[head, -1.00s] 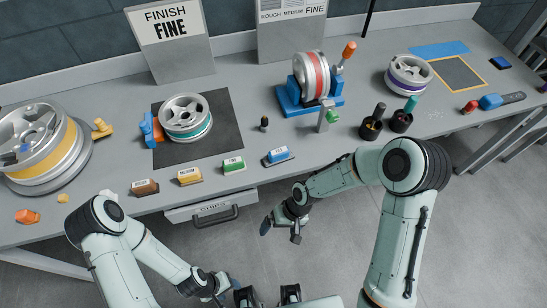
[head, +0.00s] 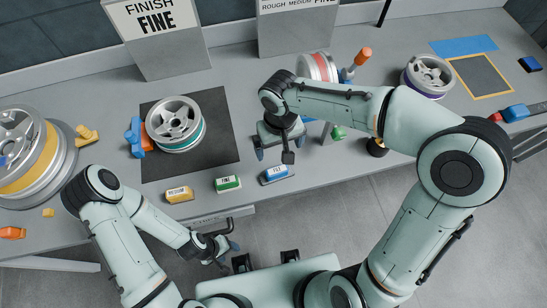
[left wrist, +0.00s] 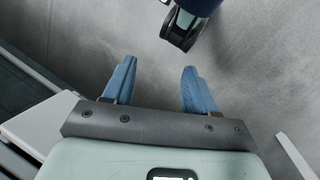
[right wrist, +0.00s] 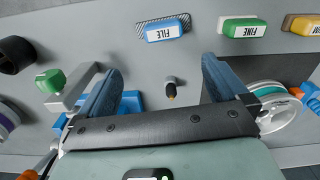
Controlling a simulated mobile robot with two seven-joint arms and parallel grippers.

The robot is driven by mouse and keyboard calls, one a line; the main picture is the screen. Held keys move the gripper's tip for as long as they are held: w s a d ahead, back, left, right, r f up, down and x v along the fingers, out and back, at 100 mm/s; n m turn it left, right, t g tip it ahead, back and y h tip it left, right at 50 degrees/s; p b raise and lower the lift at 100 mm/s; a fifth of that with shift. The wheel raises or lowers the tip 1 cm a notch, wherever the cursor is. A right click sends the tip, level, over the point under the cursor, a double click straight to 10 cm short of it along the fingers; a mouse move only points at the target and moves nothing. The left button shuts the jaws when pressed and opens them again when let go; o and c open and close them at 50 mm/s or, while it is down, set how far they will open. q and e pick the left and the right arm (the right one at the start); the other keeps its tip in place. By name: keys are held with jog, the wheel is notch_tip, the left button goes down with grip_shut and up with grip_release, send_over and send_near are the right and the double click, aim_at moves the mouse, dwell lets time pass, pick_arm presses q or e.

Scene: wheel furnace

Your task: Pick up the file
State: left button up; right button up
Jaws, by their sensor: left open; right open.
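The file (head: 277,174) is a blue block labelled FILE, lying near the table's front edge. In the right wrist view the file (right wrist: 165,30) is at the top centre, beyond the fingertips and apart from them. My right gripper (head: 281,148) is open and empty above the table, just behind the file in the head view. Its blue fingers (right wrist: 163,75) are spread in the right wrist view. My left gripper (head: 232,240) is open and empty in front of the table edge; the left wrist view shows its fingers (left wrist: 155,75) over bare floor.
A green FINE block (head: 228,183) and a yellow MEDIUM block (head: 178,194) lie left of the file. A small dark peg with a yellow tip (right wrist: 171,88) stands between the right fingers' lines. A wheel (head: 174,122) sits on the dark mat (head: 215,140). A drawer is under the table.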

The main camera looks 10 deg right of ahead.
send_over(277, 169)
jog(key=f, duration=0.7)
jog(key=shift+d+f+b, duration=0.1)
jog(key=shift+d+b, duration=0.15)
jog(key=shift+b, duration=0.1)
jog(key=shift+w+f, duration=0.1)
jog(key=shift+f, duration=0.4)
jog(key=f, duration=0.4)
jog(key=shift+s+a+f, duration=0.2)
jog(key=shift+a+f, duration=0.05)
jog(key=shift+f, duration=0.15)
jog(key=c, duration=1.2)
